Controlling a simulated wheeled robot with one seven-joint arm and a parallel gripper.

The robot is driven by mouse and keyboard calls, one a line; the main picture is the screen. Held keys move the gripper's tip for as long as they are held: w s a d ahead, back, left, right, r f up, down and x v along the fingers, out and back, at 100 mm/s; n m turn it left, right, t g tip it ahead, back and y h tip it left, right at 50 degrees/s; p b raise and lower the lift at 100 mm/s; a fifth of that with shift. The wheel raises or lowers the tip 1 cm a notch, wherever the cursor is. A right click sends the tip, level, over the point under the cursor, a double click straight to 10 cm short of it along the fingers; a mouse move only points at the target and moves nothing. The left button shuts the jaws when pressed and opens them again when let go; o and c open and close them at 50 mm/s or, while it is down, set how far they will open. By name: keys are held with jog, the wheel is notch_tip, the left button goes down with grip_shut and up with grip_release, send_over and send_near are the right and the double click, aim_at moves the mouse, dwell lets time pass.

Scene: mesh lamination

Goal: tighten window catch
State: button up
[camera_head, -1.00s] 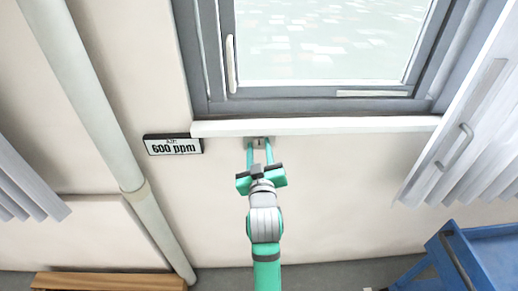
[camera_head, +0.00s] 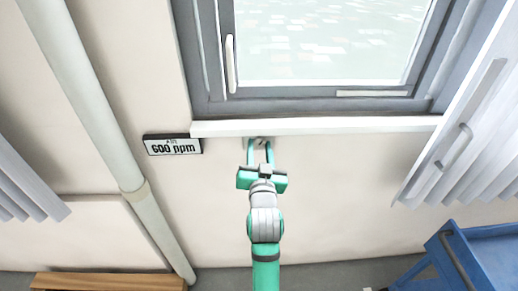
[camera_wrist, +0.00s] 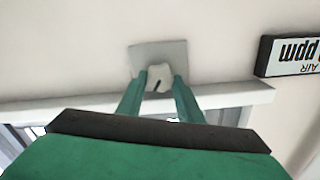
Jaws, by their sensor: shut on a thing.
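The window catch (camera_wrist: 156,73) is a small pale knob with a dark line on its face, set on a square grey plate (camera_wrist: 172,51) on the wall. The plate also shows in the head view (camera_head: 259,140), just under the window sill, partly hidden by my fingers. My gripper (camera_head: 260,148) reaches up to it from below, with green fingers. In the wrist view my gripper (camera_wrist: 157,80) has one finger on each side of the knob and is shut on it. The dark line looks slightly tilted.
The white sill (camera_head: 320,126) runs close above the catch, below the grey window frame (camera_head: 300,106). A 600 ppm air display (camera_head: 173,145) hangs to the left. A pipe (camera_head: 95,110) stands further left, a blue cart (camera_head: 470,260) at the lower right.

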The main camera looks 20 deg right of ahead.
jog(key=shift+m, duration=2)
jog(key=o, duration=1.1)
